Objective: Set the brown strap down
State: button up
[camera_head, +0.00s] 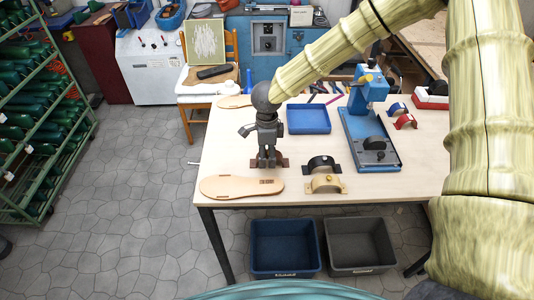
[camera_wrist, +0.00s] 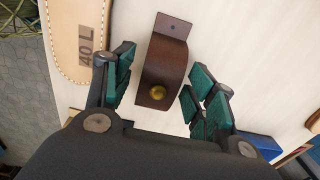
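The brown strap (camera_wrist: 163,72) is an arched leather band with a brass stud and a flat end tab. In the wrist view it lies between my gripper's (camera_wrist: 160,82) two green-padded fingers, with narrow gaps on both sides. My gripper is open. In the head view my gripper (camera_head: 267,156) points down over the table and hides most of the brown strap; its end tabs (camera_head: 282,162) show beside the fingers and appear to be on the tabletop. The tan sole marked 40 L (camera_wrist: 78,35) lies beside the strap; it also shows in the head view (camera_head: 241,188).
On the table (camera_head: 225,150) are a black strap (camera_head: 322,163), a tan strap (camera_head: 326,184), a blue tray (camera_head: 308,119) and a blue press (camera_head: 370,140). Blue (camera_head: 396,108) and red (camera_head: 405,121) straps lie farther right. Another sole (camera_head: 234,102) lies behind. Bins stand below.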

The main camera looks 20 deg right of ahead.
aim_at(267, 154)
notch_tip(267, 154, up, 12)
jog(key=b, duration=0.2)
jog(key=shift+r+b, duration=0.15)
jog(key=shift+b, duration=0.25)
dwell(0.4)
